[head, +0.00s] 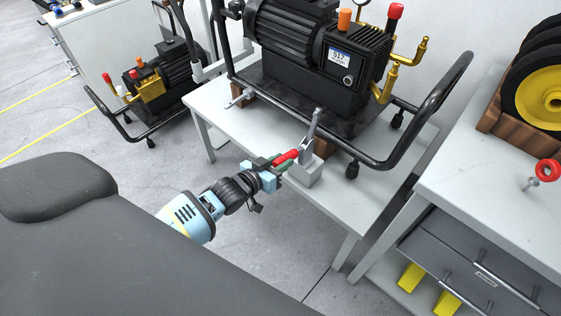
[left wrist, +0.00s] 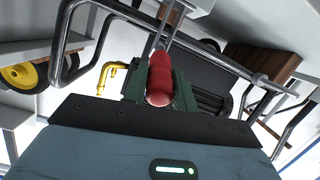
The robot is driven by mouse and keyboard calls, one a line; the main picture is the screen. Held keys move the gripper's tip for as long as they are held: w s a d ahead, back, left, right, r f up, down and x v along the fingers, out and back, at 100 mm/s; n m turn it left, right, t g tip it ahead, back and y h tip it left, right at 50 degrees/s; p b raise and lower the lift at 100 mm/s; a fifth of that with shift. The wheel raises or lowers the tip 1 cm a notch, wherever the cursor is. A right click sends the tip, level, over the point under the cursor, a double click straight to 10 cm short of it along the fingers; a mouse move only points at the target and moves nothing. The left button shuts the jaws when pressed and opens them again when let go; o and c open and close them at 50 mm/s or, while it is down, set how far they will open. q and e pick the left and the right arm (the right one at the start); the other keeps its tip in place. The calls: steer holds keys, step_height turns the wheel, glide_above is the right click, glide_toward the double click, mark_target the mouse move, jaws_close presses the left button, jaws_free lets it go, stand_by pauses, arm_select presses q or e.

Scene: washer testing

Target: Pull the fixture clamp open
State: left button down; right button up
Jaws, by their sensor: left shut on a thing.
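The fixture clamp (head: 309,148) is a grey metal toggle clamp on a block at the front edge of the white table, beside the black pump. Its red handle (head: 286,158) points toward my left gripper (head: 275,165). The gripper is shut on the red handle, which also shows between the green fingers in the left wrist view (left wrist: 160,80). A grey metal bar of the clamp stands upright above the block. My right gripper is in neither view.
The black pump (head: 318,55) sits inside a tubular frame (head: 425,115) on the white table (head: 215,110). A second pump (head: 165,80) stands at the left. A grey bench (head: 480,170) with drawers and yellow-hubbed wheels is at the right. Open floor lies left of the table.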

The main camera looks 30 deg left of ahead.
arm_select(q)
steer(key=c, duration=1.1)
jaws_free()
steer(key=shift+f, duration=0.1)
steer(key=shift+s, duration=0.1)
steer(key=v, duration=0.6)
steer(key=shift+s+p, duration=0.15)
steer(key=shift+p, duration=0.25)
steer(key=shift+s+a+r, duration=0.25)
steer(key=shift+s, duration=0.35)
